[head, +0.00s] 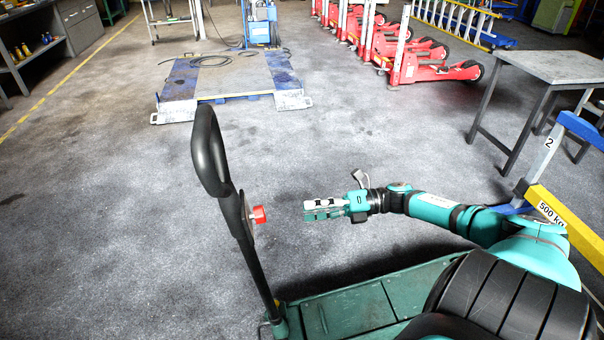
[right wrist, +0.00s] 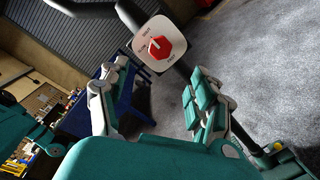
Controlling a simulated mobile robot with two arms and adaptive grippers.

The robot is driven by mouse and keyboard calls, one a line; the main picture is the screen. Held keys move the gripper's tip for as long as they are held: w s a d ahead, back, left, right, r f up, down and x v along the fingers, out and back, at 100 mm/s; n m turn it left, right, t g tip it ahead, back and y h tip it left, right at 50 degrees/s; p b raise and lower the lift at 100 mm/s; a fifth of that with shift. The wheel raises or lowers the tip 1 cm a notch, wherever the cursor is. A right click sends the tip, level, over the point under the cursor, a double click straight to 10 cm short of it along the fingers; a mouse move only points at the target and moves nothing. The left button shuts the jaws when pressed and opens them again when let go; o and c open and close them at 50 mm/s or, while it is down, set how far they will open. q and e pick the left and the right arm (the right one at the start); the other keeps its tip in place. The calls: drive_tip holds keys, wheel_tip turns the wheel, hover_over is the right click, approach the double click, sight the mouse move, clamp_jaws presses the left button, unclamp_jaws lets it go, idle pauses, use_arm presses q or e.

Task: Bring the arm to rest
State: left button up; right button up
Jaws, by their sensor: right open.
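My right arm (head: 430,207) reaches from the right side of the head view toward the middle, with its right gripper (head: 308,209) pointing left. The gripper is open and empty. A red knob (head: 259,214) on the black upright handle (head: 240,225) is a short way left of the fingertips, apart from them. In the right wrist view, the red knob (right wrist: 160,48) sits on a white plate (right wrist: 174,31) with small lettering, beyond the open right gripper (right wrist: 162,98). My left gripper is not in view.
The handle rises from a green platform (head: 345,309) at the front. A grey table (head: 545,67) and a yellow beam marked 500 kg (head: 560,220) stand right. Red trolley jacks (head: 425,70) and a blue lift platform (head: 230,78) are behind. Floor between is clear.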

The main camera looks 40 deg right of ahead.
idle(0.5)
drive_tip(key=d+f+m+t+h, duration=0.2)
drive_tip(key=f+m+h, duration=0.2)
drive_tip(key=f+m, duration=0.4)
drive_tip(key=d+f+m+t+h, duration=0.25)
drive_tip(key=f+m+h, duration=0.2)
drive_tip(key=f, duration=0.55)
drive_tip(key=s+a+f+m+g+h, duration=0.1)
drive_tip(key=s+f+m+g+h, duration=0.1)
drive_tip(key=s+f+m, duration=0.5)
drive_tip(key=s+a+f+m+g+h, duration=0.1)
drive_tip(key=s+f+m+g+h, duration=0.15)
drive_tip(key=f, duration=0.75)
drive_tip(key=s+a+f+m+g+h, duration=0.1)
drive_tip(key=s+a+f+m+g, duration=0.1)
drive_tip(key=s+a+f+m, duration=0.3)
drive_tip(key=s+a+f+m+g, duration=0.1)
drive_tip(key=s+a+f+g, duration=0.15)
drive_tip(key=s+f, duration=0.45)
drive_tip(key=s+a+f+m+g, duration=0.2)
drive_tip(key=s+a+f, duration=0.1)
drive_tip(key=s+a, duration=0.3)
drive_tip(key=s+a+f+m+g, duration=0.2)
drive_tip(key=s+a+f+g, duration=0.1)
drive_tip(key=s+a, duration=0.4)
drive_tip(key=shift+s+a+f, duration=0.2)
drive_tip(key=shift+s+a, duration=0.05)
drive_tip(key=shift+s, duration=0.9)
